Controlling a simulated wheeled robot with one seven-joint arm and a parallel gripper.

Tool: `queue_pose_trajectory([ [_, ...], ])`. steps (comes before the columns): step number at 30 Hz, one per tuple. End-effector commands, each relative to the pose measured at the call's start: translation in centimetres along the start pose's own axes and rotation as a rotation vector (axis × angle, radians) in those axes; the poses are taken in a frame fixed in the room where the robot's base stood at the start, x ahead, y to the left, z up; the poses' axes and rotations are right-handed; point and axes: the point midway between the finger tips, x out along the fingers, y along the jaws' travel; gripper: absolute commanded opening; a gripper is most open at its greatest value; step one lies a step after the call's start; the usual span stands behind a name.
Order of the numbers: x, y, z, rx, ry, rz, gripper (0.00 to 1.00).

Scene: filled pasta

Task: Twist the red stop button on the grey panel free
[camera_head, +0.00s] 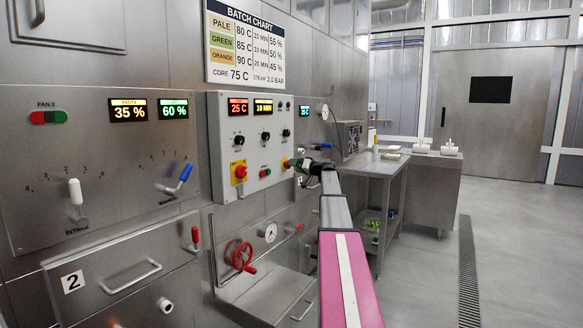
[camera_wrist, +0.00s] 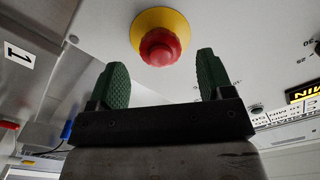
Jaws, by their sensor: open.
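The grey panel (camera_head: 222,150) is on the wall left of my arm. In the wrist view a red stop button (camera_wrist: 160,47) with a round yellow collar (camera_wrist: 147,19) stands out from a pale panel face. My gripper (camera_wrist: 161,74) is open, its two green fingers apart below the button in that view, one toward each side. No contact with the button shows. In the head view my gripper (camera_head: 304,165) is at the panel's lower right, beside a small yellow and red piece (camera_head: 285,163) that it partly covers.
Another red button on a yellow square plate (camera_head: 239,171) is at the panel's lower left. A red handwheel (camera_head: 243,256) and gauge (camera_head: 270,232) are below. A steel table (camera_head: 372,164) stands right of my arm. Floor at the right is clear.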

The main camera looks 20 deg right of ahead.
Motion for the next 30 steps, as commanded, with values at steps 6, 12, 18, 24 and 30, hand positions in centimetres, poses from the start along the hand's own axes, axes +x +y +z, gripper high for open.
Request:
queue_pose_trajectory([
  [6,-4.5,-0.1,0.1,0.0,0.001,0.001,0.74],
  [12,-7.0,-0.1,0.1,0.0,0.0,0.0,0.74],
  [18,-7.4,0.0,0.0,0.0,0.0,-0.001,0.74],
  [24,-7.4,0.0,0.0,0.0,0.0,0.0,0.74],
  [30,-7.1,-0.2,0.9,0.005,-0.013,0.003,0.74],
])
